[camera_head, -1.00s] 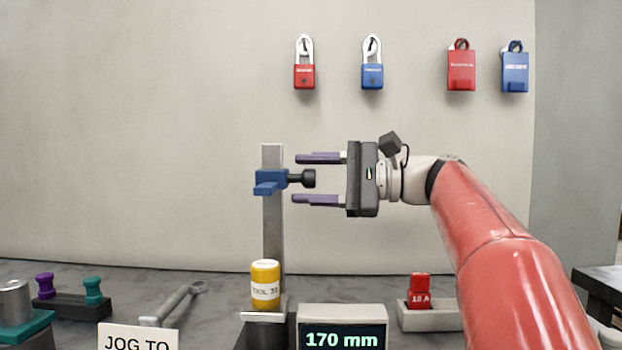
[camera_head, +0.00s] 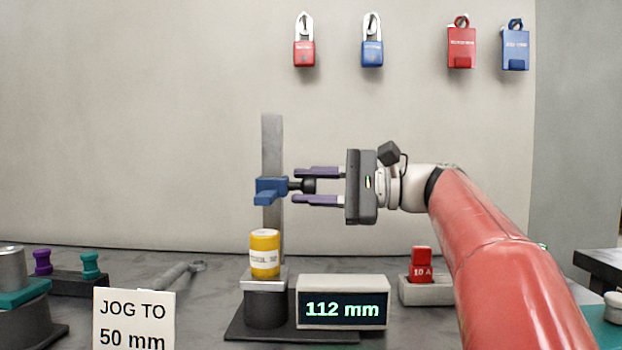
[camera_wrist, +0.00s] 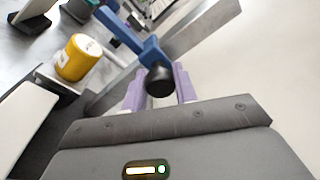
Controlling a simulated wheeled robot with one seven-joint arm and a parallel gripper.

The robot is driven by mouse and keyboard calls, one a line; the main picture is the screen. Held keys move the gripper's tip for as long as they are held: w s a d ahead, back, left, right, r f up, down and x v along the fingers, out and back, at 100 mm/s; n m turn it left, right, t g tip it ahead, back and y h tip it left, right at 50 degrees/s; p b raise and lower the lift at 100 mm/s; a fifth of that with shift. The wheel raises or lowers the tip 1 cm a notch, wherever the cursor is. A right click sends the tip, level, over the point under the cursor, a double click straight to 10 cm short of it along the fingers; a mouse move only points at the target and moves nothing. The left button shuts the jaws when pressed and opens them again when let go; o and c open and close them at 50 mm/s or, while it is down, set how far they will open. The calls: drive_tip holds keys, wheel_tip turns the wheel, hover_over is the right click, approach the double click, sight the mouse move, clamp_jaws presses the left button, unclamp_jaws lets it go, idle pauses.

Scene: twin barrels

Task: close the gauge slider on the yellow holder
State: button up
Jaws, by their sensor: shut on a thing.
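The blue gauge slider (camera_head: 268,190) sits on the upright grey post (camera_head: 272,140), above the yellow holder (camera_head: 264,254). The yellow holder stands upright on a metal-topped black base (camera_head: 265,305), with a clear gap below the slider. My gripper (camera_head: 318,187) comes from the right, its purple fingers above and below the slider's black knob (camera_head: 306,186). It is shut on the knob. In the wrist view the knob (camera_wrist: 160,82) lies between the fingers, with the blue slider (camera_wrist: 150,52) behind it and the yellow holder (camera_wrist: 78,57) at the left.
The display (camera_head: 342,308) reads 112 mm. A sign (camera_head: 133,318) says "JOG TO 50 mm". A red block (camera_head: 421,265) stands in a grey tray (camera_head: 424,291) to the right. A wrench (camera_head: 175,275) lies at the left. Padlocks hang high on the wall.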

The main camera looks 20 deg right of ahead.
wheel_tip(320, 180, down, 4)
drive_tip(key=shift+f+b, duration=0.1)
drive_tip(key=shift+b, duration=0.75)
drive_tip(key=o, duration=0.9)
drive_tip(key=v, duration=0.7)
drive_tip(key=shift+s+d+p, duration=0.2)
drive_tip(key=shift+d+p, duration=0.15)
